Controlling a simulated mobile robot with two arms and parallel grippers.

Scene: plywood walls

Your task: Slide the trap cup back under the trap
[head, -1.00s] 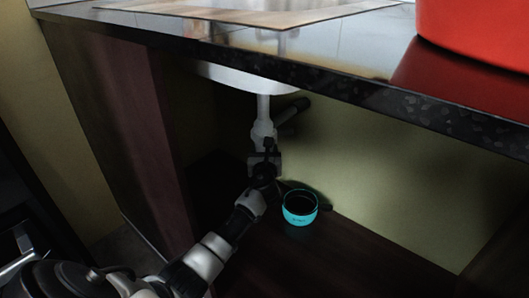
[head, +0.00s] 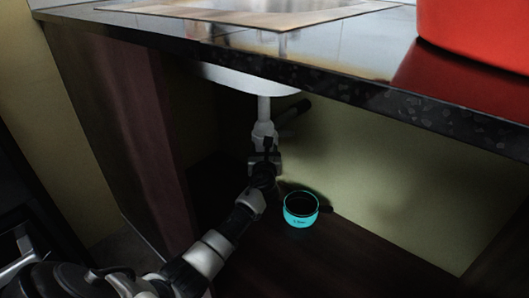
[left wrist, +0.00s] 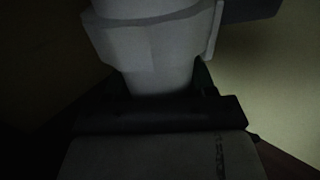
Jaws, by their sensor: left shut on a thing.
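A white drain pipe (head: 264,106) hangs from the sink, with the pale trap (head: 264,132) at its lower end. My left gripper (head: 264,153) is at the bottom of the trap, shut on a pale part that seems to be the trap cup. In the left wrist view a pale, wide-collared, tapered body (left wrist: 155,72) rises from between the dark fingers (left wrist: 160,108). Dim light and the gripper hide the cup's lower part. I cannot tell whether cup and trap touch or are exactly in line. My right gripper is not in view.
A teal bowl (head: 300,220) stands on the dark cabinet floor (head: 340,262), right of my left gripper. A dark side pipe (head: 296,110) runs toward the back wall. The countertop edge (head: 330,88) overhangs. A red container (head: 475,35) stands on top.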

